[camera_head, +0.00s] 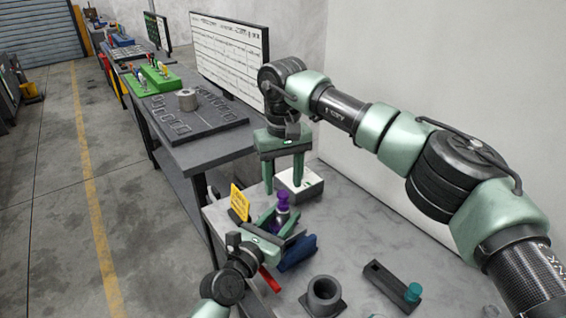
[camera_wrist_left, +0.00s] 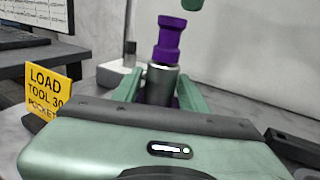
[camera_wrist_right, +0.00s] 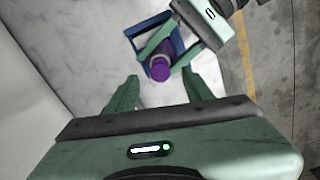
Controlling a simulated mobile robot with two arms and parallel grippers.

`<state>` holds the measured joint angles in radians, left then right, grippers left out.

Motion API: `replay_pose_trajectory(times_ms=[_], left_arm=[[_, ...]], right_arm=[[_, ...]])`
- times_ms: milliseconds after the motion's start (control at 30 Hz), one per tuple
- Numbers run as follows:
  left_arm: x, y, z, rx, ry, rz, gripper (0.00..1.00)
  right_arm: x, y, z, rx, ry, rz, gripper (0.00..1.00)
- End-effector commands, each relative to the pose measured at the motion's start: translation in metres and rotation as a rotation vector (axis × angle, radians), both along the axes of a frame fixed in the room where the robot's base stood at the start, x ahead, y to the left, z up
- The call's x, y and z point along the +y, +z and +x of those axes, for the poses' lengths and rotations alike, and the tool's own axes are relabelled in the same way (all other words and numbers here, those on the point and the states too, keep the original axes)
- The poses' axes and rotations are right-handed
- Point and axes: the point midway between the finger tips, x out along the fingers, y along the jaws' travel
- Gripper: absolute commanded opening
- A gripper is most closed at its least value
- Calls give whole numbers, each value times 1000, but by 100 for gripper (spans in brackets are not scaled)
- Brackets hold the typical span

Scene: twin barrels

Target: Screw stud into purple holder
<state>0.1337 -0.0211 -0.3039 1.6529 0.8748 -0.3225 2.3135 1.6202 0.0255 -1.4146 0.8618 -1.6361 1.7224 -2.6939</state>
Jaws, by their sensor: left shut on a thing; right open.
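The purple holder (camera_head: 282,202) is upright, with a purple top and a grey metal collar. It also shows in the left wrist view (camera_wrist_left: 168,40) and from above in the right wrist view (camera_wrist_right: 160,69). My left gripper (camera_head: 276,220) is shut around it from the side. My right gripper (camera_head: 283,172) is open, pointing down, above and behind the holder; nothing shows between its fingers in the right wrist view (camera_wrist_right: 161,90). A white block (camera_head: 308,188) with a small dark-topped upright piece (camera_wrist_left: 130,54) stands behind the holder. I cannot tell whether that piece is the stud.
A blue open fixture (camera_head: 298,253) is beside the holder. A yellow sign (camera_head: 240,203) stands at the left edge. A dark round socket (camera_head: 324,294) and a dark bar with a teal knob (camera_head: 413,292) are in front. The wall bounds the bench at right.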

Motion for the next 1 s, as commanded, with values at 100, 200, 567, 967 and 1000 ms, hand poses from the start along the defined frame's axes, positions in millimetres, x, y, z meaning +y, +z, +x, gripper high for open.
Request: replay_pose_trajectory(times_ms=[100, 200, 567, 967, 1000], left_arm=[[0, -1, 0, 1, 1, 1, 0], [0, -1, 0, 1, 1, 1, 0], [0, -1, 0, 1, 1, 1, 0], [0, -1, 0, 1, 1, 1, 0], [0, -1, 0, 1, 1, 1, 0]], right_arm=[[0, -23, -1, 4, 0, 1, 51], [0, -38, -1, 3, 0, -1, 51], [0, -57, 0, 0, 0, -1, 51], [0, -56, 0, 0, 0, 0, 0], [0, -56, 0, 0, -1, 0, 47]])
